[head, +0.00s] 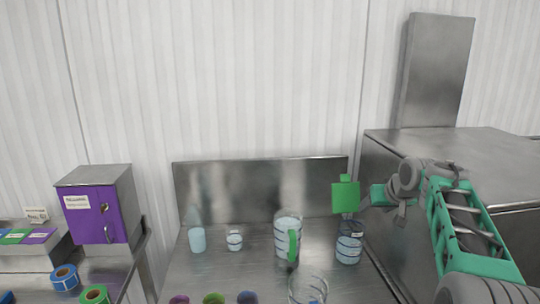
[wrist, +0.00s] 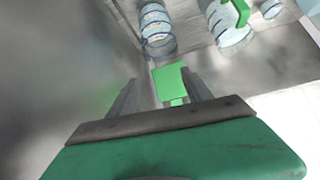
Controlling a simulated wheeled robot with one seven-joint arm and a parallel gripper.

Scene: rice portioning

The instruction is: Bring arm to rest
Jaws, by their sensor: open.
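My gripper (head: 364,204) is at the right of the head view, above the right side of the steel table, with its arm reaching in from the right. In the wrist view its two fingers (wrist: 160,80) are apart. A flat green square piece with a small tab (head: 345,197) shows just beyond the fingers; it also shows in the wrist view (wrist: 169,82). I cannot tell whether it touches them or what it is fixed to. A clear banded container (head: 349,246) stands below it and also shows in the wrist view (wrist: 157,30).
A glass (head: 307,288) is at the front. A tall steel cabinet (head: 440,150) stands right, a purple-doored box (head: 98,212) left.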

